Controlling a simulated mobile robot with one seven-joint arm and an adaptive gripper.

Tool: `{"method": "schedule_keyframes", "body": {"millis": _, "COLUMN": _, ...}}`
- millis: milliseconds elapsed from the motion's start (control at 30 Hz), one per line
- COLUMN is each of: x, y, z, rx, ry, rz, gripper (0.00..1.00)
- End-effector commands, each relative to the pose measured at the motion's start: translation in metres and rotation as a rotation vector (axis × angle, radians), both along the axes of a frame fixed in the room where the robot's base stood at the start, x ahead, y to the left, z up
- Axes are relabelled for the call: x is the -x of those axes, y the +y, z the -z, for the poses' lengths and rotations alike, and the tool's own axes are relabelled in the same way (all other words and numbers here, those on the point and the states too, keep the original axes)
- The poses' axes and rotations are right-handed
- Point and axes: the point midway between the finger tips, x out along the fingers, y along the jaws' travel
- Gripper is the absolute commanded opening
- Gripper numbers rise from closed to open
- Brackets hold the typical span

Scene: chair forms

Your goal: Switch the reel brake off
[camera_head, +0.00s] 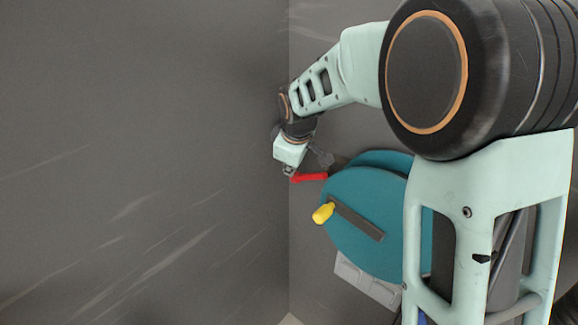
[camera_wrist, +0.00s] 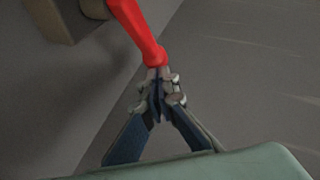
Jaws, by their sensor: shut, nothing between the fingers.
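The reel (camera_head: 365,225) is a teal drum with a dark crank arm and a yellow knob (camera_head: 323,213), partly hidden behind my arm in the head view. A red brake lever (camera_head: 309,178) sticks out to the left from the reel's upper edge. My gripper (camera_head: 288,171) is at the lever's free left end. In the wrist view my gripper (camera_wrist: 160,88) is shut, with its fingertips at the rounded end of the red lever (camera_wrist: 138,30). Nothing is between the fingers. I cannot tell whether they touch the lever.
A light grey base plate (camera_head: 367,279) shows below the reel. A brown block (camera_wrist: 68,18) stands at the upper left in the wrist view. The grey wall and floor left of the reel are clear.

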Motion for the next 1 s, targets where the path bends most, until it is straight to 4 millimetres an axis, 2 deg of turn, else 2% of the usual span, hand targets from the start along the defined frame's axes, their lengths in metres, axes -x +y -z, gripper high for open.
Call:
{"method": "schedule_keyframes", "body": {"millis": 667, "x": 0.000, "y": 0.000, "z": 0.006, "rx": 0.074, "ry": 0.059, "rz": 0.000, "gripper": 0.00}}
{"method": "schedule_keyframes", "body": {"millis": 1000, "x": 0.003, "y": -0.002, "z": 0.018, "rx": 0.220, "ry": 0.172, "rz": -0.002, "gripper": 0.00}}
